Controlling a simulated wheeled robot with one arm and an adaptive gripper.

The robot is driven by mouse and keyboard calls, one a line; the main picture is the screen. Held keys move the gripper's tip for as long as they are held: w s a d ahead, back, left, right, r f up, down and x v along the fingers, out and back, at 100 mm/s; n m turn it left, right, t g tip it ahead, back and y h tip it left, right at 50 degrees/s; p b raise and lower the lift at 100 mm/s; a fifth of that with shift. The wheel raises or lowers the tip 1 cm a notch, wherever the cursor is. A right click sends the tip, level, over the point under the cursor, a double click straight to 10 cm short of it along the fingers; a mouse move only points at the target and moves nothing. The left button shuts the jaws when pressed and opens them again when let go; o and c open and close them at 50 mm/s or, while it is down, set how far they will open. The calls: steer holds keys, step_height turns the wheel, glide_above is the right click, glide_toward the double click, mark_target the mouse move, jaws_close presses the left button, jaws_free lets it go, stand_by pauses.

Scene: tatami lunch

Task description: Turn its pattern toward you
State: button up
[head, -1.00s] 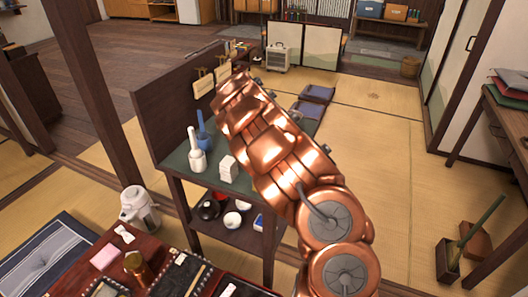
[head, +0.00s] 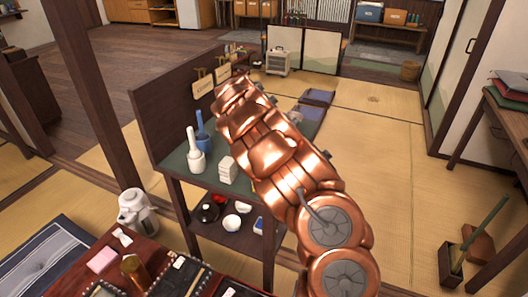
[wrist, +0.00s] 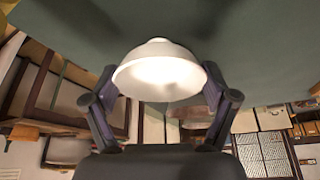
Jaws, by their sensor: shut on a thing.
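In the wrist view a plain white bowl (wrist: 158,72) sits between the two dark fingers of my gripper (wrist: 160,88), which is shut on it. The fingers press on opposite sides near the rim. The bowl's small foot points toward the dark green surface (wrist: 60,25); I cannot tell whether they touch. No pattern shows on the side facing the wrist camera. In the head view my copper arm hides the gripper and the bowl.
On the green-topped stand (head: 178,160) are a white bottle (head: 195,160), a blue container (head: 204,142) and a white block (head: 228,170). Bowls (head: 232,222) stand on its lower shelf. A red-brown table (head: 75,285) is in front left.

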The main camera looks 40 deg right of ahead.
steer(key=shift+f, duration=0.25)
steer(key=o, duration=1)
steer(key=shift+c, duration=0.2)
steer(key=shift+r, duration=0.15)
steer(key=shift+r, duration=2.35)
steer(key=shift+r, duration=0.1)
steer(key=s+a+r+n+y+p, duration=0.1)
steer(key=s+a+r+n+p, duration=0.15)
steer(key=s+a+r, duration=0.55)
steer(key=s+a+r+n+p, duration=0.2)
steer(key=s+a+r+n, duration=0.15)
steer(key=s+r, duration=0.4)
steer(key=s+a+n+y+p, duration=0.1)
steer(key=s+a+n, duration=0.2)
steer(key=s+a, duration=0.3)
steer(key=s+a+f+n+g+y+p, duration=0.1)
steer(key=s+a+n, duration=0.3)
steer(key=s, duration=0.7)
steer(key=s+a+n+g+y+p, duration=0.1)
steer(key=s+a+n+p, duration=0.1)
steer(key=s+a, duration=0.6)
steer(key=shift+s+f+n+y, duration=0.3)
steer(key=shift+s+n, duration=0.4)
steer(key=shift+s, duration=0.15)
